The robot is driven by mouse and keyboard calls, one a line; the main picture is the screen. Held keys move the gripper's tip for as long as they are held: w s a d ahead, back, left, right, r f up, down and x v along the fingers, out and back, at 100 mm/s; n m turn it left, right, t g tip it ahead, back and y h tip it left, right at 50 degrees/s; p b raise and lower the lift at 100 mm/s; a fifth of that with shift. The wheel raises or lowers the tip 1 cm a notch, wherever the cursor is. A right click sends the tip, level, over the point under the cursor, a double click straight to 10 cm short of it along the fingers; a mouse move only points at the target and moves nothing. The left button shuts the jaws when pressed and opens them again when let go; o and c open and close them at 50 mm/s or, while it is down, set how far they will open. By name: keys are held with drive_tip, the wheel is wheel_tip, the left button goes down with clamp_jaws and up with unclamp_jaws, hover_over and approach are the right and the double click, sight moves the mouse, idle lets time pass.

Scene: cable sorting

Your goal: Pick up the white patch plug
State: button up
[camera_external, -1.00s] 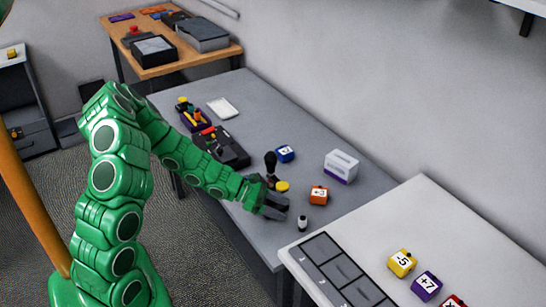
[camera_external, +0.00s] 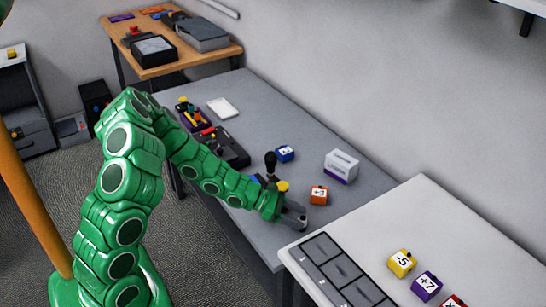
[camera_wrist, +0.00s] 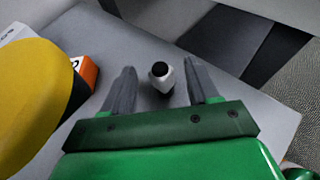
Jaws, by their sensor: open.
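My gripper is open, and clear space shows on both sides of the plug. In the external view my gripper (camera_external: 295,217) is low over the table's near right corner, and the plug is mostly hidden by it.
An orange block (camera_external: 318,195) lies just beyond my gripper. A yellow round-topped thing (camera_wrist: 30,95) fills the wrist view's left side. A blue block (camera_external: 285,153) and white box (camera_external: 341,166) stand farther back. A white table (camera_external: 440,225) with a dark slotted tray adjoins at right.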

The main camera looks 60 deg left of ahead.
clamp_jaws()
idle(0.3)
drive_tip(key=shift+r, duration=0.25)
drive_tip(key=s+a, duration=2.2)
drive_tip(key=s, duration=0.1)
